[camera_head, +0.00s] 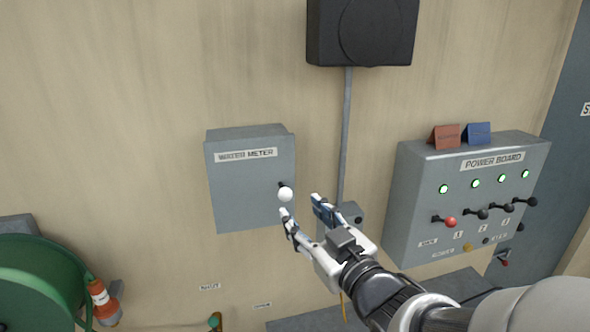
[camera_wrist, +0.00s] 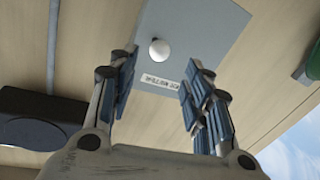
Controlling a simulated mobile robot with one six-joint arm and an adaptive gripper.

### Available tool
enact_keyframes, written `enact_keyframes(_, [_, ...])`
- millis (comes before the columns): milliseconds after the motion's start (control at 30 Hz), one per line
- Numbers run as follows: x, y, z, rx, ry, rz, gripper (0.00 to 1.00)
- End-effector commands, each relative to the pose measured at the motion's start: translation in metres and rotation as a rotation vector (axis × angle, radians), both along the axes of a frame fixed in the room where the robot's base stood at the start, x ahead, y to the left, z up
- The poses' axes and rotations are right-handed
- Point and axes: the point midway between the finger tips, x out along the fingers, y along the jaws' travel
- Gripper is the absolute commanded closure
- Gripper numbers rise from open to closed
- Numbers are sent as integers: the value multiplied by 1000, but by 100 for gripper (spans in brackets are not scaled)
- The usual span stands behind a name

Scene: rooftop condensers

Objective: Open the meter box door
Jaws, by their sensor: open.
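The meter box (camera_head: 250,190) is a grey wall box labelled WATER METER, and its door looks shut. A white round knob (camera_head: 286,194) sits near the right edge of its door. My gripper (camera_head: 304,206) is open in front of the wall, its fingertips close to the knob and apart from it as far as I can see. In the wrist view, the knob (camera_wrist: 160,50) lies ahead between the two open fingers (camera_wrist: 160,80), on the grey door (camera_wrist: 195,25) with its label upside down. Nothing is between the fingers.
A power board (camera_head: 465,200) with several levers and green lights hangs to the right. A grey conduit (camera_head: 345,130) runs down from a black box (camera_head: 362,30) to a small grey box (camera_head: 350,214) behind my gripper.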

Motion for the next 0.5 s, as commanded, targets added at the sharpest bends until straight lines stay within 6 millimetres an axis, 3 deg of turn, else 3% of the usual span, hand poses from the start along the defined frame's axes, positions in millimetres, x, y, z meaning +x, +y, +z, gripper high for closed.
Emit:
enact_keyframes(300, [53,28,-1,-3,1,1,55])
enact_keyframes(500, [78,40,0,-1,0,-1,55])
